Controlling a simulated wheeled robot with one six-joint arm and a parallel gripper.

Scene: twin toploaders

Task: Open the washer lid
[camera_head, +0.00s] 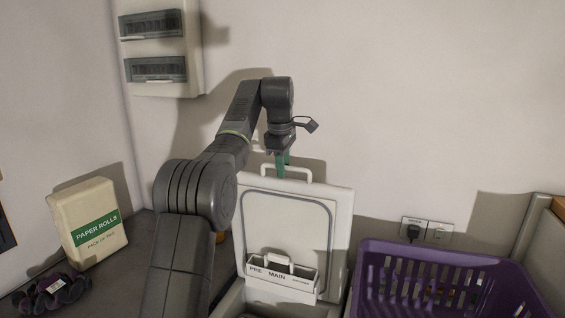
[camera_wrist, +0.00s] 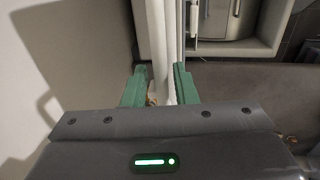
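The washer lid (camera_head: 290,204) is a white panel with a grey rounded seal line, standing close to upright above the washer in the head view. A white handle (camera_head: 304,172) runs along its top edge. My gripper (camera_head: 281,170) points down at this handle, its green fingers overlapping the handle's left part. In the wrist view the two green fingers (camera_wrist: 160,88) stand on either side of a white bar. I cannot tell whether both press on it. A detergent drawer (camera_head: 283,275) marked PRE and MAIN, with a small white handle, sits in front of the lid's lower part.
A purple laundry basket (camera_head: 372,285) stands right of the lid. Wall sockets (camera_head: 427,230) and a panel box (camera_head: 161,46) are on the wall behind.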

